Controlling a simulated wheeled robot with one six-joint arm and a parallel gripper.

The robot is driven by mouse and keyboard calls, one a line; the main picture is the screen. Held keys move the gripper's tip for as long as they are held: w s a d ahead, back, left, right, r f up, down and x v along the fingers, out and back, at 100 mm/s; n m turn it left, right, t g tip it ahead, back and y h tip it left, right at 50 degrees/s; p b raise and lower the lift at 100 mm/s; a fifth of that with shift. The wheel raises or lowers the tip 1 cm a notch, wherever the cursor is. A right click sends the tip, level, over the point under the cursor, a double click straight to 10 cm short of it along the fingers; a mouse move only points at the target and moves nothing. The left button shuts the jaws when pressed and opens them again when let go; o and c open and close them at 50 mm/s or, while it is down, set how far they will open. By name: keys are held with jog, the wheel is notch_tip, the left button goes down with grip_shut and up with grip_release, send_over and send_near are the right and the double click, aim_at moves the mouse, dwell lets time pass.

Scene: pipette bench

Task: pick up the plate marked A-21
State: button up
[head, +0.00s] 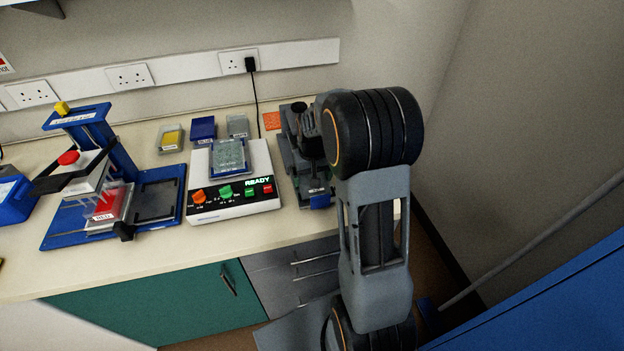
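No label reading A-21 can be made out in the head view; the plate markings are too small. Candidate plates are a clear one with yellow content (170,138), a dark blue one (203,129) and a pale grey one (237,125), in a row at the back of the bench. A grey-green plate (229,155) sits on the white device marked READY. A red plate with a white label (111,205) lies under the blue press. My arm rises at right; its gripper end cannot be told apart from the dark equipment behind it, so its opening is unclear.
The white READY device (236,207) has orange and green knobs. A blue press (160,215) stands left, a dark instrument (311,183) right of the READY device. An orange pad (272,121) lies behind. Bare bench (40,265) shows at front left. A wall closes the right.

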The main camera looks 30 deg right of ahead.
jog(key=shift+c, duration=0.8)
jog(key=shift+r, duration=0.15)
jog(key=shift+r, duration=0.7)
jog(key=s+a+r+b, duration=0.2)
jog(key=s+a+r, duration=0.6)
jog(key=a+r, duration=0.3)
jog(key=shift+s+r+b, duration=0.15)
jog(key=shift+s+b, duration=0.25)
jog(key=shift+r, duration=0.15)
jog(key=shift+r+p, duration=1.35)
jog(key=shift+p, duration=0.05)
